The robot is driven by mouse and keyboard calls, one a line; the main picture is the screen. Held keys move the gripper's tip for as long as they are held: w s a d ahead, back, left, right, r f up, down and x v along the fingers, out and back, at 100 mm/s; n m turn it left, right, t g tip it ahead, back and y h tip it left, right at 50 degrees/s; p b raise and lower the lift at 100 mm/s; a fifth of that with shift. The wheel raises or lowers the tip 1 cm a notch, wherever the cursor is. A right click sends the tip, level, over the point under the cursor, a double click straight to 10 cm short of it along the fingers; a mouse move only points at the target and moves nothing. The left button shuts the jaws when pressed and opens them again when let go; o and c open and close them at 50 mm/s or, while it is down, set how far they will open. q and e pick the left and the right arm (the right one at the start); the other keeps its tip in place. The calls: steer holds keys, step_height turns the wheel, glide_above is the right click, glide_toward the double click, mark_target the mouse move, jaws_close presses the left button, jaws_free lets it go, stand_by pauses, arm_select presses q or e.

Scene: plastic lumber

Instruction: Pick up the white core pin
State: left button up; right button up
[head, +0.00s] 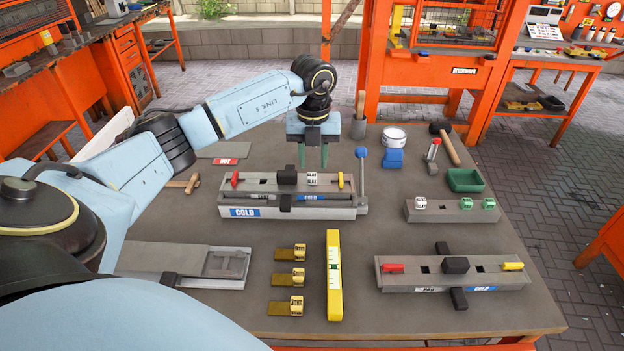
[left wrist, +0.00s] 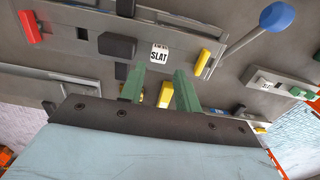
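No piece is clearly marked as a core pin. A white block lettered SLAT (head: 312,178) sits on the long grey mould (head: 290,212) marked COLD; it also shows in the left wrist view (left wrist: 160,53). Another white lettered block (head: 419,203) stands at the left end of a small grey holder (head: 450,215), beside two white-and-green blocks (head: 466,203). My left gripper (head: 313,157) points down, fingers apart and empty, just above or behind the mould's white block; contact is not visible. In the left wrist view its green fingers (left wrist: 159,82) are spread. My right gripper is not in view.
The mould carries a black block (head: 287,175), red and yellow handles, and a blue-knobbed lever (head: 361,165). A second mould (head: 430,277), a yellow level (head: 333,275), several yellow clamps (head: 289,279), a green tray (head: 465,180) and a mallet (head: 450,148) lie around the table.

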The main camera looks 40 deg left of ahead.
mark_target(312, 176)
arm_select(q)
step_height(312, 176, down, 5)
steer(key=shift+a+r, duration=0.1)
steer(key=shift+a, duration=0.05)
jaws_close()
steer(key=shift+r, duration=0.15)
